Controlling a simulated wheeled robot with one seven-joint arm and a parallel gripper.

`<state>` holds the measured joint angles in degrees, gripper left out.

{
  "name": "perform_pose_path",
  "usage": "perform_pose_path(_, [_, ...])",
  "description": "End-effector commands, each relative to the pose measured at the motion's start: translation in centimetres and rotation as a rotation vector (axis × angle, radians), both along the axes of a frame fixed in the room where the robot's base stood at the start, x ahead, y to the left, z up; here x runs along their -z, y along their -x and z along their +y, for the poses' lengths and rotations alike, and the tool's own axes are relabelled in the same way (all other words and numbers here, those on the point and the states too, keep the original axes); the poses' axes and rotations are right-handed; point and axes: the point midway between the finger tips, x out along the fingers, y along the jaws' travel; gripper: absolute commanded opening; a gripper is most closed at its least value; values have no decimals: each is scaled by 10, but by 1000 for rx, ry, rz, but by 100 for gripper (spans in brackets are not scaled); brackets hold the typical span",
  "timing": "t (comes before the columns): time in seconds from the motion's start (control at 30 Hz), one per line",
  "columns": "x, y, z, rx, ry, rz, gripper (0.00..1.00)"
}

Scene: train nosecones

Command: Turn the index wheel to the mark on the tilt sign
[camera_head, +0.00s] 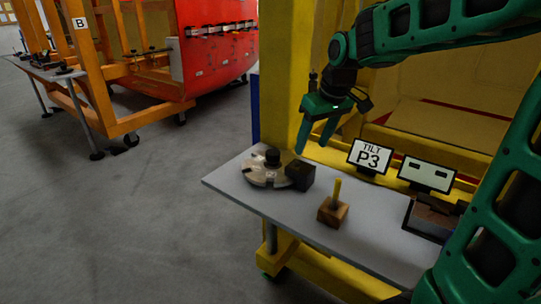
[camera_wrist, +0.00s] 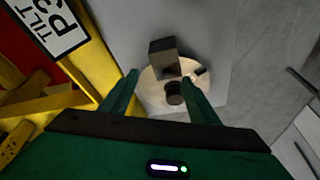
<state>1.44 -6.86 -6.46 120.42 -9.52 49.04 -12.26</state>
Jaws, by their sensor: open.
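The index wheel (camera_head: 262,178) is a pale disc with a dark central knob (camera_head: 272,157), lying at the left end of the grey shelf. A dark block (camera_head: 300,176) stands at its right edge. The tilt sign (camera_head: 369,157) reads "TILT P3" and stands at the back of the shelf. My gripper (camera_head: 316,140) is open and empty, above and slightly right of the wheel, pointing down. In the wrist view, the wheel (camera_wrist: 155,92) and knob (camera_wrist: 175,93) appear between the two fingers, below them. Marks on the wheel are too small to read.
A wooden block with a yellow peg (camera_head: 333,208) stands on the grey shelf (camera_head: 245,199), right of the wheel. A second sign with two dark marks (camera_head: 426,174) and a dark-edged box (camera_head: 432,218) are farther right. A yellow post (camera_head: 284,80) rises behind the wheel.

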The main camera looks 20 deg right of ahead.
Motion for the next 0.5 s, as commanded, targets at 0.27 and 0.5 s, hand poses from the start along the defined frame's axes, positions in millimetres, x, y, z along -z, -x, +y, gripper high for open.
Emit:
perform_pose_path(0.27, [-12,-64,59,-208,-12,-84,55])
perform_pose_path(0.5, [12,-75,66,-215,-14,-83,55])
